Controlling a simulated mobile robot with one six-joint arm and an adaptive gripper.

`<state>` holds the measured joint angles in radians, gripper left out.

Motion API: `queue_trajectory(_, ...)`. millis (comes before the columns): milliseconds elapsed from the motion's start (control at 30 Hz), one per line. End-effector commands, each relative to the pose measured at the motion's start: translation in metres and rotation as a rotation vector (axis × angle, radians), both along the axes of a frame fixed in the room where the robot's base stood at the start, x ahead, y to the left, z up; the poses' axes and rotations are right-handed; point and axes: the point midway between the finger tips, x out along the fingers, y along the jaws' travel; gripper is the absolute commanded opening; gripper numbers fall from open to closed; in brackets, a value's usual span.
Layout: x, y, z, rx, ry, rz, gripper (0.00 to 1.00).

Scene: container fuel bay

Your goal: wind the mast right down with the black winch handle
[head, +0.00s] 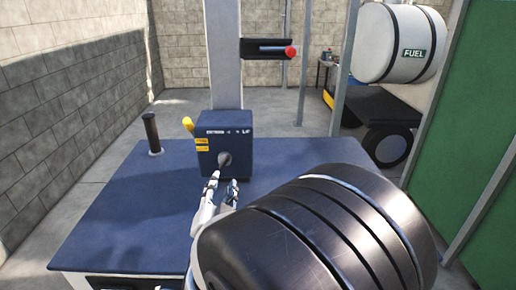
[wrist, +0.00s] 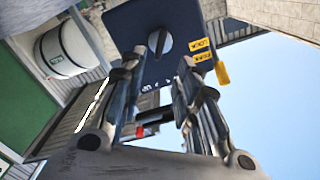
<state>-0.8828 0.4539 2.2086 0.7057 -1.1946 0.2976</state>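A blue winch box (head: 223,150) with yellow labels and a round grey knob (head: 224,159) on its front stands at the foot of the grey mast (head: 224,60). A yellow lever (head: 188,125) sticks up at its left side. An upright black grip (head: 152,131) stands on the blue bench top to the left; I cannot tell whether it is the winch handle. My gripper (head: 224,184) is just in front of the box, below the knob. In the wrist view my gripper (wrist: 158,72) is open and empty, with the knob (wrist: 159,42) beyond the fingertips.
A black bracket with a red-ended bar (head: 270,49) is on the mast. A white fuel tank (head: 398,45) is back right, near a grey post (head: 343,70). A green panel (head: 470,150) is at right.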

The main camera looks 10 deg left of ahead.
Motion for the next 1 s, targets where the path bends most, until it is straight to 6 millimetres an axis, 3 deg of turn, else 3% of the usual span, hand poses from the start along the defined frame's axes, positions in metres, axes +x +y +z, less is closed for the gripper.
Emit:
queue_trajectory(200, 0.047, 0.01, -0.001, 0.0, -0.001, -0.002, 0.3)
queue_trajectory(400, 0.077, 0.018, -0.001, 0.0, 0.0, -0.001, 0.3)
queue_trajectory(600, 0.089, 0.021, 0.0, -0.001, -0.001, 0.001, 0.3)
queue_trajectory(867, 0.09, 0.021, 0.0, 0.0, 0.001, 0.001, 0.3)
queue_trajectory(1000, 0.09, 0.021, 0.0, 0.0, 0.001, 0.001, 0.21)
